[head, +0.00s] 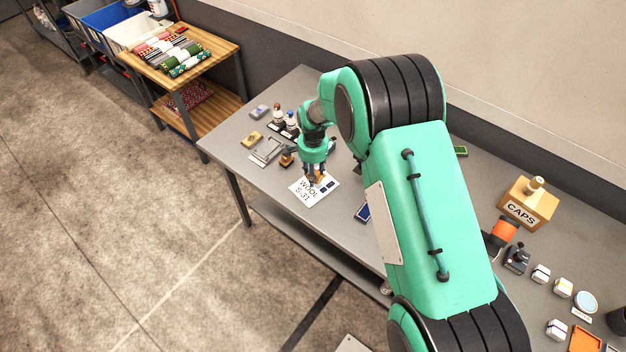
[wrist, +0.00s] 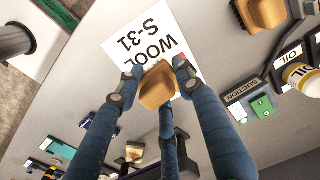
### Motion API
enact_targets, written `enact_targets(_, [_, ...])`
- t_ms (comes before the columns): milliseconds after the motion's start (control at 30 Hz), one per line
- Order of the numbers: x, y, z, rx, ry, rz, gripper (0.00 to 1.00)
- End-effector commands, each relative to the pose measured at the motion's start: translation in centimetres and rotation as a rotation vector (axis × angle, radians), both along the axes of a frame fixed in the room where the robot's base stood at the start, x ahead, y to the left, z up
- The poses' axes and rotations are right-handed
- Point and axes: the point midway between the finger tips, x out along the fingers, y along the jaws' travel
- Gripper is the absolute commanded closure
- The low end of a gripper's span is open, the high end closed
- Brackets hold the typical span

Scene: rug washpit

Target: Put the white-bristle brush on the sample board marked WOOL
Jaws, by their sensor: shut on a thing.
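The white sample board marked WOOL S-31 (head: 300,193) lies on the grey table under my gripper (head: 313,181). It also shows in the wrist view (wrist: 118,38), partly covered by the fingers and the brush. In the wrist view my gripper (wrist: 152,82) is shut on a brush with a tan wooden back (wrist: 157,86), over the board's lettered part. Its bristles are hidden, so I cannot tell their colour or whether they touch the board. A second tan-backed brush with dark bristles (wrist: 264,13) lies off the board; it shows in the head view (head: 287,160) too.
Bottles (head: 290,120), a grey flat item (head: 267,151) and a yellow item (head: 251,139) stand beyond the board. A blue item (head: 362,212) lies to its right. A CAPS box (head: 527,205) stands farther right. My arm hides the table's middle.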

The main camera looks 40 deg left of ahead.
Motion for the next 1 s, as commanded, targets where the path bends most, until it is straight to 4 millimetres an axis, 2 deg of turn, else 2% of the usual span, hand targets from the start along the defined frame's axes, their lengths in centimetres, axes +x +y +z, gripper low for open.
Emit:
enact_targets(333, [0.0,0.0,-0.1,-0.001,0.001,0.0,0.91])
enact_targets(700, [0.0,0.0,-3.3,-0.001,0.001,0.0,0.91])
enact_targets(1000, [0.0,0.0,-3.5,0.0,0.0,0.0,0.91])
